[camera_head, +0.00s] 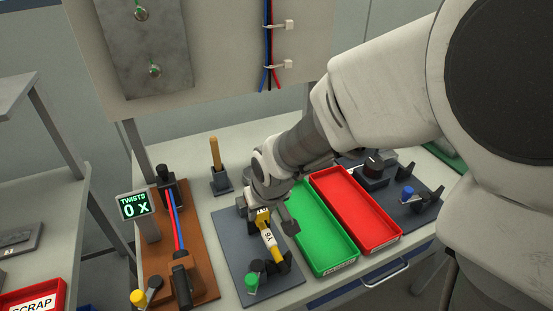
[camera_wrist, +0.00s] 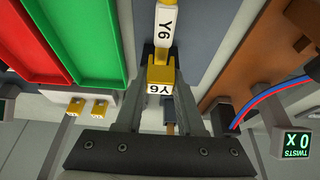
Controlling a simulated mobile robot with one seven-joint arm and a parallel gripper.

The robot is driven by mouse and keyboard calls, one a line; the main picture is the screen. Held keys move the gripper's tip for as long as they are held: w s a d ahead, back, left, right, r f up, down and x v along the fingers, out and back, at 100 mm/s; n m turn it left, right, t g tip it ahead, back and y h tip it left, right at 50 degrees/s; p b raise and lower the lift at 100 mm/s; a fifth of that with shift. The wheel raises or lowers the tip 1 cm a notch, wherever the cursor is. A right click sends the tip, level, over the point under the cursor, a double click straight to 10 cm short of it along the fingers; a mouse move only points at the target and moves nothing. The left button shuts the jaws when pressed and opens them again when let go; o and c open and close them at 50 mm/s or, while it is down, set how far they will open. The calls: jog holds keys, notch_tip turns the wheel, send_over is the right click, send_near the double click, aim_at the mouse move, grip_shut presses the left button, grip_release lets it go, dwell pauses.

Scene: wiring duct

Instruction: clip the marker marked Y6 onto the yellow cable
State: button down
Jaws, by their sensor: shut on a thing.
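My gripper (camera_wrist: 158,100) is shut on a yellow marker (camera_wrist: 158,72) whose white face reads Y6. The marker also shows in the head view (camera_head: 262,218), at the fingertips. The yellow cable (camera_head: 276,254) runs over a dark grey board and carries a white sleeve (camera_wrist: 165,28) printed Y6. The marker is in line with the cable, just beyond the sleeve on the gripper side. I cannot tell whether it is around the cable or only touching it. My gripper hides the cable's far part in the head view.
Beside the board lie a green tray (camera_head: 346,261) and a red tray (camera_head: 391,234). A brown board (camera_head: 207,284) with blue and red wires stands on the left. Two other yellow markers (camera_wrist: 87,108) show in the wrist view. An upright handle (camera_head: 215,152) stands behind.

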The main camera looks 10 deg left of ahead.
jog(key=shift+f+b, duration=0.9)
jog(key=shift+f, duration=0.2)
jog(key=shift+c, duration=2.2)
grip_release()
jog(key=shift+r, duration=0.1)
jog(key=p+v, duration=0.3)
jog(key=v, duration=1.4)
jog(key=shift+s+r, duration=0.1)
jog(key=shift+r, duration=0.05)
